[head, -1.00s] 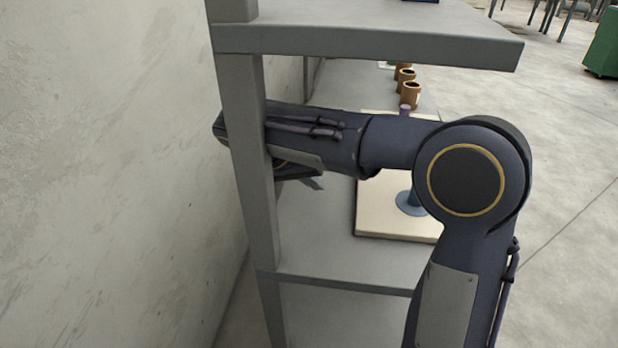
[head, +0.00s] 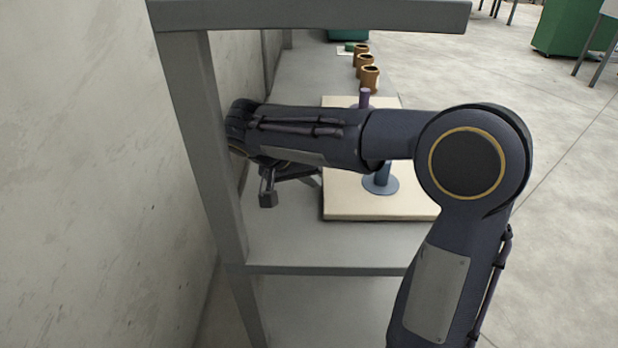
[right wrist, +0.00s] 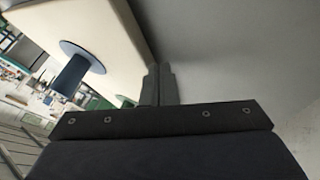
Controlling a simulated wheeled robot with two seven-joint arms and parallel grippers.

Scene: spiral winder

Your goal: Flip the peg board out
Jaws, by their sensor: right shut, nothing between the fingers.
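The peg board is a thick cream slab (head: 340,205) lying flat on the grey shelf. A blue peg with a round flange (head: 381,184) stands on it, and a purple peg (head: 365,97) shows behind my right arm, which hides much of the board. The cream board (right wrist: 115,25) and blue peg (right wrist: 72,72) also show in the right wrist view. My right gripper (head: 316,181) is low, beside the board's left edge. In the right wrist view its fingers (right wrist: 157,83) are together and empty, close to the board's side; contact cannot be told. My left gripper is not in view.
A wall (head: 90,150) closes the left side. Brown cups (head: 368,78) stand in a row behind the board. Bare shelf (head: 290,240) lies in front.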

